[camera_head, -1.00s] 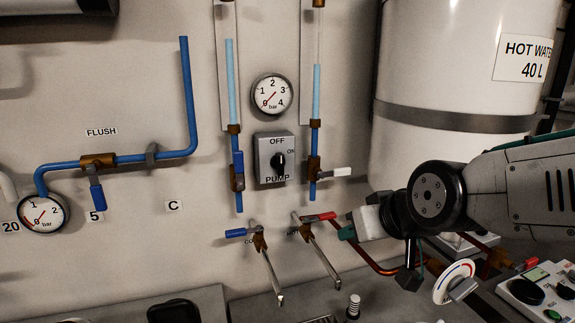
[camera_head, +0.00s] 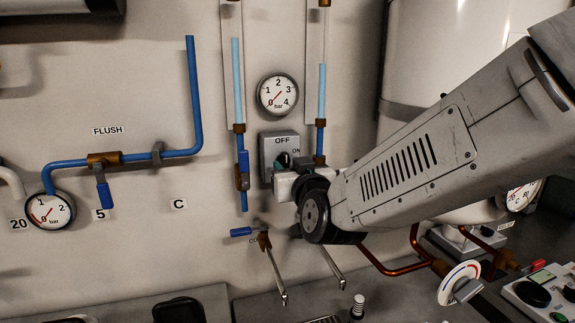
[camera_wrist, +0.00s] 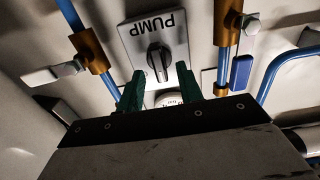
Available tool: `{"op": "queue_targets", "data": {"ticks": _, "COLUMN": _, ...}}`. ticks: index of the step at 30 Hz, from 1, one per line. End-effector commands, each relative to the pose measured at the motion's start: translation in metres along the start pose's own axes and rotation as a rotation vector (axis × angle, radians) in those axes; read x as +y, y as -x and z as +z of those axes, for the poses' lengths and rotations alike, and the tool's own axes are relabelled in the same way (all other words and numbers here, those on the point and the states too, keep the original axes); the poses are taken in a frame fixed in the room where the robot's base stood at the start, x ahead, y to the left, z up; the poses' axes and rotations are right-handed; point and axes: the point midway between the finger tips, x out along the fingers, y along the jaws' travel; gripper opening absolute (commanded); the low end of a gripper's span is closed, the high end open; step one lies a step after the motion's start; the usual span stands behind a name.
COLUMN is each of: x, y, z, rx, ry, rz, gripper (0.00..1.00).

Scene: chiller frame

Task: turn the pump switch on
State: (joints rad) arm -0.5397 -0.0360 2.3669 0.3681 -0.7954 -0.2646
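The pump switch is a grey box (camera_head: 279,145) on the wall, marked OFF at the top and ON at the upper right. Its black knob (camera_wrist: 158,59) shows in the wrist view below the upside-down PUMP label, its grip close to upright, along the OFF line. My gripper (camera_wrist: 160,70) is open there, its two green fingers spread either side of the knob's line. The fingertips look just short of the knob; I cannot tell whether they touch it. In the head view my gripper (camera_head: 291,166) covers the lower part of the box.
Blue pipes with valves flank the switch; the left one has a blue handle (camera_head: 243,164). A pressure gauge (camera_head: 278,94) is above. A blue-handled tap (camera_head: 241,232) is below left. The white hot water tank (camera_head: 420,50) stands right, partly behind my arm.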

Motion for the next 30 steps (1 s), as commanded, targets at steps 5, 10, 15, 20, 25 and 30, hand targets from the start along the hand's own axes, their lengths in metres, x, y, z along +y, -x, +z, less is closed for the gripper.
{"op": "queue_targets", "data": {"ticks": 5, "x": 0.0, "y": -0.018, "z": 0.0, "rx": -0.001, "ry": 0.0, "rz": 0.001, "gripper": 0.36}}
{"op": "queue_targets", "data": {"ticks": 10, "x": 0.0, "y": -0.021, "z": 0.0, "rx": -0.001, "ry": -0.001, "rz": 0.0, "gripper": 0.36}}
{"op": "queue_targets", "data": {"ticks": 15, "x": 0.0, "y": -0.021, "z": 0.0, "rx": -0.001, "ry": -0.001, "rz": 0.0, "gripper": 0.31}}
{"op": "queue_targets", "data": {"ticks": 20, "x": 0.0, "y": -0.021, "z": 0.0, "rx": -0.001, "ry": -0.001, "rz": 0.0, "gripper": 0.0}}
{"op": "queue_targets", "data": {"ticks": 25, "x": 0.0, "y": -0.021, "z": 0.0, "rx": -0.001, "ry": -0.004, "rz": 0.0, "gripper": 0.0}}
{"op": "queue_targets", "data": {"ticks": 30, "x": 0.001, "y": -0.021, "z": 0.0, "rx": -0.001, "ry": -0.036, "rz": 0.0, "gripper": 0.0}}
